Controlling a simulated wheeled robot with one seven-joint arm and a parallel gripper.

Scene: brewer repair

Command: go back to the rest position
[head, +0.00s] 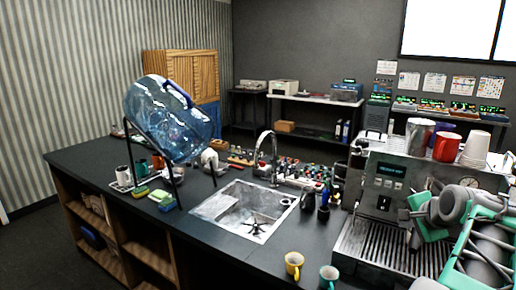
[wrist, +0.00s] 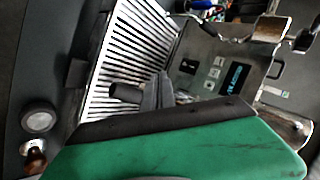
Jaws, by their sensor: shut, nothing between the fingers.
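My gripper (wrist: 150,94) shows in the wrist view as dark grey fingers, shut and empty, in front of the espresso machine's slatted drip tray (wrist: 128,45). A green part of my own arm fills the lower part of that view. In the head view my green and grey arm is at the right edge, in front of the espresso machine (head: 385,185). The machine's lit display also shows in the wrist view (wrist: 236,77). My fingertips are hard to make out in the head view. I cannot tell how far the gripper is from the machine.
A yellow mug (head: 294,264) and a teal mug (head: 329,277) stand at the counter's front edge, left of the machine. Cups, including a red one (head: 446,147), stand on top of it. A sink (head: 245,209) and a tilted water bottle (head: 172,118) are further left.

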